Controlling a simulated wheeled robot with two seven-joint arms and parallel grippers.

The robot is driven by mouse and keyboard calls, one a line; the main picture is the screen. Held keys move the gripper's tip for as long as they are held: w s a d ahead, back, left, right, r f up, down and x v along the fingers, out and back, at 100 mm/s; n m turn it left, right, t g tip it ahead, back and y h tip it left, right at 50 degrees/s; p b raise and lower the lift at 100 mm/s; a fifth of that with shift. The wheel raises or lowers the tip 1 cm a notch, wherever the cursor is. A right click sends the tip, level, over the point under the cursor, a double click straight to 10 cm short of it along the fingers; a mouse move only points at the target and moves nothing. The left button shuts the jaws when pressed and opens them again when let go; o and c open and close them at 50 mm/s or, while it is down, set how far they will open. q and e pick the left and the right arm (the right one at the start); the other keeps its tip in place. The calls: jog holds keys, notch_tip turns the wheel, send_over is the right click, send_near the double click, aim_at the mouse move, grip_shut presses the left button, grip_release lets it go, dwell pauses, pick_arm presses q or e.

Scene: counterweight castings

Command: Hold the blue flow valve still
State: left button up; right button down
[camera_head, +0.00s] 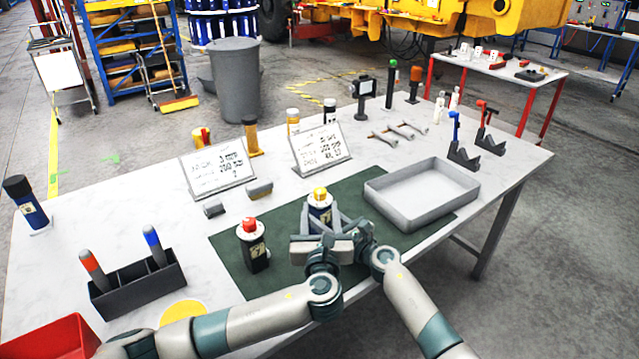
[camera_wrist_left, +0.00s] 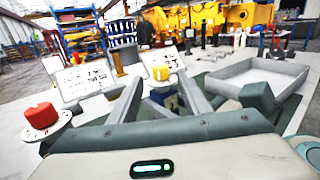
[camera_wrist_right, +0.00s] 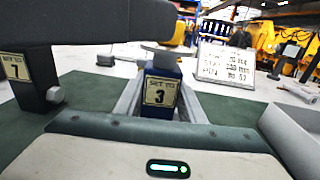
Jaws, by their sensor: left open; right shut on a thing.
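The blue flow valve (camera_head: 320,215), with a yellow knob (camera_head: 319,193), stands upright on the green mat (camera_head: 228,262). My right gripper (camera_wrist_right: 161,100) is shut on its blue body, beside a label reading "SET TO 3". My left gripper (camera_wrist_left: 160,90) is open, its fingers on either side of the yellow knob with gaps; contact is not visible. In the head view the two grippers overlap in front of the valve and hide its lower part. A black valve (camera_head: 254,252) with a red knob stands to the left; its label reads "SET TO 7".
A grey tray (camera_head: 421,222) lies right of the valve. Two written boards (camera_head: 217,171) (camera_head: 321,148) stand behind. A black holder (camera_head: 139,291) with two marker-like tools is at left. A red bin (camera_head: 52,338) sits at the near left corner.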

aim_at(322, 189)
pick_arm(q)
jog(key=shift+w+a, duration=0.1)
jog(key=shift+w, duration=5.95)
jog(key=c, duration=1.1)
jog(key=shift+o, duration=0.2)
jog(key=shift+m+h, duration=0.3)
jog(key=shift+h, duration=0.1)
jog(key=shift+d+m+g+h, duration=0.2)
jog(key=shift+m+h, duration=0.5)
jog(key=shift+h, duration=0.35)
jog(key=shift+d+m+g+h, duration=0.1)
jog(key=shift+d+m+h, duration=0.1)
jog(key=shift+m+h, duration=0.7)
jog(key=shift+s+d+m+g+h, duration=0.1)
jog(key=shift+d+m+g+h, duration=0.2)
jog(key=shift+h, duration=0.45)
jog(key=shift+s+d+m+g+h, duration=0.1)
jog(key=shift+m+g+h, duration=0.15)
jog(key=shift+m+h, duration=0.35)
jog(key=shift+d+m+g+h, duration=0.15)
jog(key=shift+m+g+h, duration=0.1)
jog(key=shift+h, duration=0.65)
